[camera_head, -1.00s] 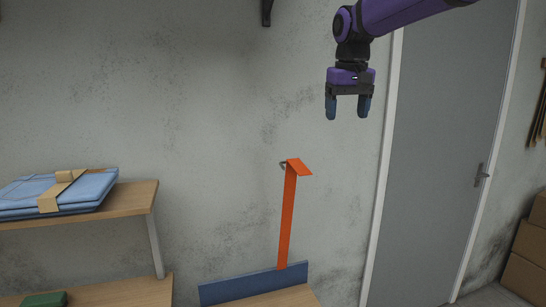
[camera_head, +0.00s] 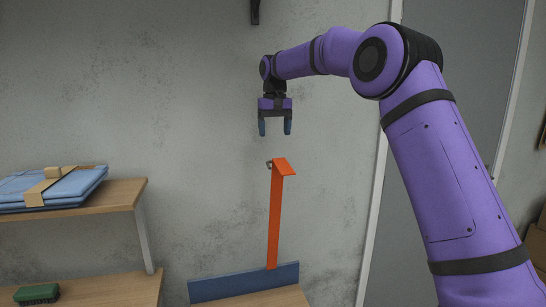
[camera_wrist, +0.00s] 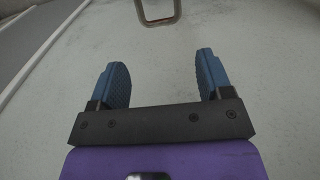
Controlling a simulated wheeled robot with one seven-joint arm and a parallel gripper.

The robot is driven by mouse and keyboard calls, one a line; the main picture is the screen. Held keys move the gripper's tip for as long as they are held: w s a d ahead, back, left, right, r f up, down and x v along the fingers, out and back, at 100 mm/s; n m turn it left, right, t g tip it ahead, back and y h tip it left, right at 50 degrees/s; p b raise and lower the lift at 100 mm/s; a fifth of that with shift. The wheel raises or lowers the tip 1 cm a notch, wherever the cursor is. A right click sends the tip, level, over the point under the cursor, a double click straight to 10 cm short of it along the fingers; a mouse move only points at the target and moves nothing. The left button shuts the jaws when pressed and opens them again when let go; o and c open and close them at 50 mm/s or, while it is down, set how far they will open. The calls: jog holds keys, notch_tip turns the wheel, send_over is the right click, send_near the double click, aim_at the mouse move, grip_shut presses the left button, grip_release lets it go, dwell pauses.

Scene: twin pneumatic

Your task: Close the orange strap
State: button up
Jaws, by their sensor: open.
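The orange strap (camera_head: 275,217) stands upright against the wall in the head view, rising from behind a blue board. Its top end folds over into a short flap (camera_head: 284,166) pointing to the right and down. A small metal piece (camera_head: 269,163) sits at the left of the fold. My gripper (camera_head: 275,130) points down above the strap's top, apart from it, open and empty. In the wrist view the two blue fingers (camera_wrist: 163,75) are spread with nothing between them. A metal loop (camera_wrist: 158,12) shows at the top of that view; the strap is not visible there.
The blue board (camera_head: 245,284) runs along the back of a wooden surface (camera_head: 262,300) below. At left, a shelf (camera_head: 125,195) holds folded blue cloth (camera_head: 75,188), and a green brush (camera_head: 36,293) lies on the lower shelf. A grey door stands behind my arm.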

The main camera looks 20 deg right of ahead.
notch_tip(320, 180, down, 9)
jog(key=shift+r, duration=0.2)
dwell(0.3)
